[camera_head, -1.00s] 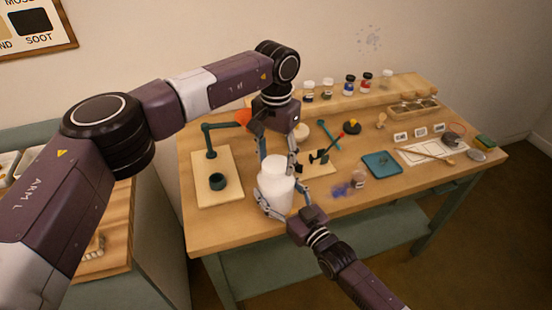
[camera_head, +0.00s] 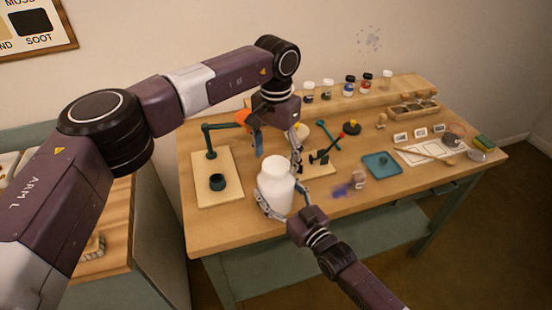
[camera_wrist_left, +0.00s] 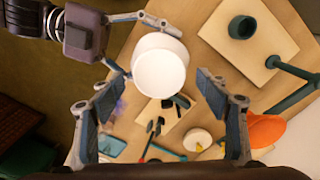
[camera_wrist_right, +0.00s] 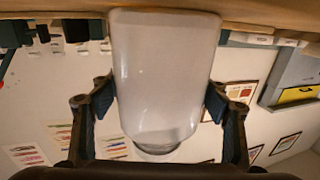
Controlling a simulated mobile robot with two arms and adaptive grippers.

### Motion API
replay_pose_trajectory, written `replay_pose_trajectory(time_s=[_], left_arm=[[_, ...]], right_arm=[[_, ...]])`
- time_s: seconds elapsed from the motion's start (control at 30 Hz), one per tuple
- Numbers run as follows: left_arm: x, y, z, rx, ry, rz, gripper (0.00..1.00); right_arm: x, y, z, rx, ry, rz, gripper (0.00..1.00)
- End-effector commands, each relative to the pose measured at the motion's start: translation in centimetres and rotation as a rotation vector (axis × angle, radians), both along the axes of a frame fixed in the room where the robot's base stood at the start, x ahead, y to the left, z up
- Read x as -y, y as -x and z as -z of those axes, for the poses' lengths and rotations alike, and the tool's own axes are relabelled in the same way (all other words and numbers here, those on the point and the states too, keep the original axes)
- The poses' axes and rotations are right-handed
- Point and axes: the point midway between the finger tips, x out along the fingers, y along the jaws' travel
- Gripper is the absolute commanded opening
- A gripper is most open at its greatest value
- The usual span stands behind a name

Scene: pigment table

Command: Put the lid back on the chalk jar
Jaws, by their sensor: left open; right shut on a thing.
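The white chalk jar (camera_head: 276,192) stands upright near the table's front edge. My right gripper (camera_head: 283,200) is shut on its body, with a finger on each side in the right wrist view (camera_wrist_right: 159,98). A flat white round top, looking like the lid (camera_wrist_left: 160,73), sits on the jar in the left wrist view; how firmly it is seated I cannot tell. My left gripper (camera_head: 279,157) is open above the jar. Its fingers are apart and empty, with the jar top beyond them in the left wrist view.
A board with a dark cup (camera_head: 217,182) lies left of the jar. A pale disc (camera_head: 302,132) and a small stand (camera_head: 318,158) lie behind it. Bottles stand on the back shelf.

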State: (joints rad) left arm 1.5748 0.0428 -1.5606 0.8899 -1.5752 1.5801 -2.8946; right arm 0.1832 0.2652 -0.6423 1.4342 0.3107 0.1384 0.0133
Motion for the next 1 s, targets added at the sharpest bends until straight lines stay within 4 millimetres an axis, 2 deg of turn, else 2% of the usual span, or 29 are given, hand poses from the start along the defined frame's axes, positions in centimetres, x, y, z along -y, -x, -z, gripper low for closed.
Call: replay_pose_trajectory(time_s=[0.1, 0.23, 0.67, 0.77, 1.0], left_arm=[[0.0, -0.1, -1.8, 0.003, 0.001, 0.000, 0.69], [0.1, 0.0, -3.2, 0.001, 0.002, 0.000, 0.69], [0.0, 0.0, -3.4, -0.001, 0.001, -0.041, 0.66], [0.1, 0.0, -3.4, -0.001, 0.001, -0.135, 0.66], [0.0, 0.0, -3.7, 0.000, 0.001, -0.536, 0.66]], right_arm=[[0.0, 0.0, 0.2, -0.003, 0.002, 0.000, 0.02], [0.0, 0.0, 0.2, -0.003, 0.002, 0.000, 0.02], [0.0, 0.1, 0.2, -0.003, 0.002, 0.000, 0.02], [0.0, 0.1, 0.2, -0.003, 0.002, 0.000, 0.02], [0.0, 0.1, 0.2, -0.003, 0.002, 0.000, 0.02]])
